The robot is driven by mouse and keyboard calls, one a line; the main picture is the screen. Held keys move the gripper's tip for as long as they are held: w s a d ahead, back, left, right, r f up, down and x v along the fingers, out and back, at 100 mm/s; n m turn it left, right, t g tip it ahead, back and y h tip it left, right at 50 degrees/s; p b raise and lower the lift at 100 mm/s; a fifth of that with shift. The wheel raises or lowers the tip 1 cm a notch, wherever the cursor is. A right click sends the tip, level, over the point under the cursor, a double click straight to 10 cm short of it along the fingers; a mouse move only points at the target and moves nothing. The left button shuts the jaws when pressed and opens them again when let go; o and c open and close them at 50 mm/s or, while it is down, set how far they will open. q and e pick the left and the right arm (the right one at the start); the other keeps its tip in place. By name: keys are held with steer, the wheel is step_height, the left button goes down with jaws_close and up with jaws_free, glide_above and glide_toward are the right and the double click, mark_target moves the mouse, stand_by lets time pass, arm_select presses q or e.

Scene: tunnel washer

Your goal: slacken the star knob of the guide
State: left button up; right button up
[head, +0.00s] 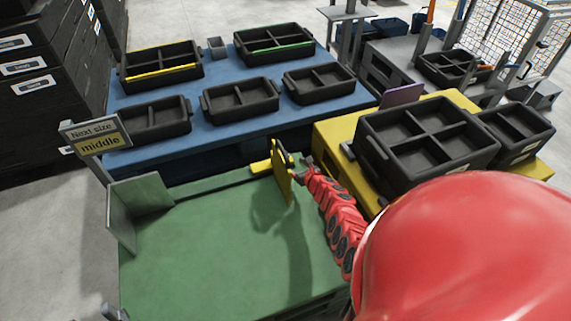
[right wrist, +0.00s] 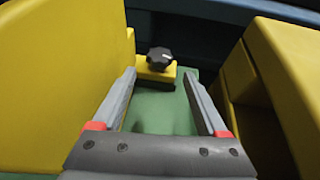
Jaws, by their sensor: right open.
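The yellow guide (head: 283,176) stands as an upright plate at the back right of the green table. A black star knob (right wrist: 159,58) sits on its low yellow foot (right wrist: 155,75) in the right wrist view. My right gripper (head: 299,166) is beside the guide plate. In the right wrist view my right gripper (right wrist: 165,85) is open and empty, its fingers apart, with the knob just beyond the tips and roughly between them. In the head view the knob is too small or hidden to make out. A small grey part at the bottom left edge may be my left gripper (head: 115,313).
The green table (head: 220,240) is mostly clear, with a green corner fence (head: 140,205) at its left. A blue table (head: 235,125) with black trays lies behind. A yellow stand (head: 335,135) carrying a large black crate (head: 425,135) is close to the right of my gripper.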

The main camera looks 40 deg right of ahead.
steer(key=b+x, duration=0.8)
steer(key=b, duration=0.1)
steer(key=shift+w+f, duration=0.2)
steer(key=shift+f, duration=0.1)
steer(key=shift+w+d+r+b, duration=0.1)
steer(key=shift+w+b, duration=0.35)
steer(key=shift+b, duration=0.15)
steer(key=c, duration=1.1)
steer(key=n+y+b, duration=0.1)
steer(key=b, duration=0.3)
steer(key=n+y+b, duration=0.2)
steer(key=b, duration=0.2)
steer(key=n+y+b, duration=0.1)
steer(key=b, duration=0.3)
steer(key=shift+d+f+y, duration=0.4)
steer(key=shift+a+r+n+b, duration=0.1)
steer(key=shift+r+n+b, duration=0.15)
steer(key=shift+b, duration=0.55)
steer(key=shift+y, duration=0.3)
